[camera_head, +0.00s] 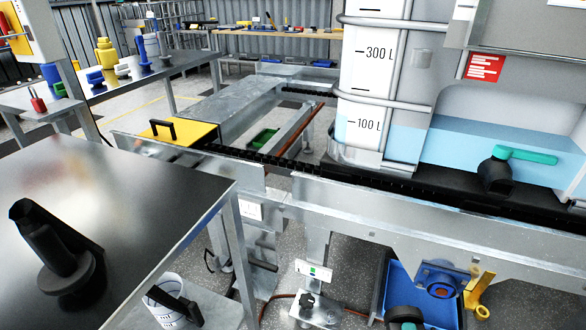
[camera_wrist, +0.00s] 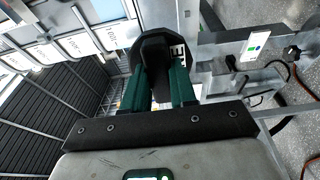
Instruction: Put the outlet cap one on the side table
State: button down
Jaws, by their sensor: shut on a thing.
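My gripper (camera_wrist: 159,88) shows in the wrist view with its two green fingers shut on a black, rounded part, which I take to be outlet cap one (camera_wrist: 153,48). The fingers hide some of it. My gripper is not clearly seen in the head view. A steel-topped table (camera_head: 140,190), possibly the side table, stands at the near left in the head view. A black part with a round base and an angled arm (camera_head: 68,270) stands on it. A farther table (camera_head: 110,92) at upper left holds several coloured fittings.
A tank with litre marks (camera_head: 375,80) stands on the conveyor; a black valve with a green handle (camera_head: 495,175) is at right. The metal conveyor rail (camera_head: 400,220) crosses the view. A white bucket (camera_head: 168,305) and a blue bin (camera_head: 400,295) sit low. The steel table's middle is clear.

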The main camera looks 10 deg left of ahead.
aim_at(21, 245)
jog(key=k+u, duration=0.35)
jog(key=k+j+u, duration=0.3)
jog(key=k, duration=0.2)
jog(key=i+j+u, duration=0.15)
jog(key=u, duration=0.2)
jog(key=i+j+u, duration=0.2)
jog(key=u, duration=0.15)
jog(key=i+j+u, duration=0.15)
jog(key=u, duration=0.2)
jog(key=i, duration=0.1)
